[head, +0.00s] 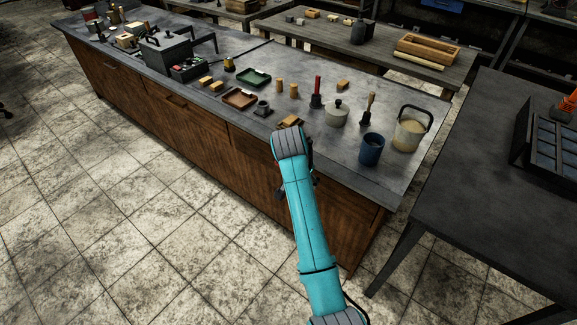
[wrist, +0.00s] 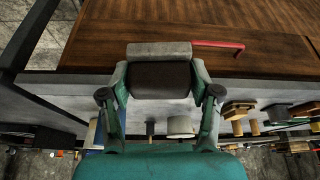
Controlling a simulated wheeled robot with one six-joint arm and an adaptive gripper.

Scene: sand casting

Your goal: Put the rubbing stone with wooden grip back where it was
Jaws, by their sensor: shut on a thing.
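The rubbing stone (wrist: 158,50) shows in the wrist view as a pale grey slab joined to a dark brown wooden grip (wrist: 160,81). My gripper (wrist: 160,92) is shut on it, one finger on each end of the grip. In the head view my gripper (head: 308,178) is mostly hidden behind my teal arm, near the front edge of the workbench (head: 385,172), and the stone cannot be made out there.
The bench holds a brown tray (head: 239,98), a green tray (head: 254,77), a lidded pot (head: 337,113), a blue cup (head: 371,149), a handled bucket (head: 409,132) and small wooden blocks (head: 290,122). A dark table (head: 475,150) stands at right.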

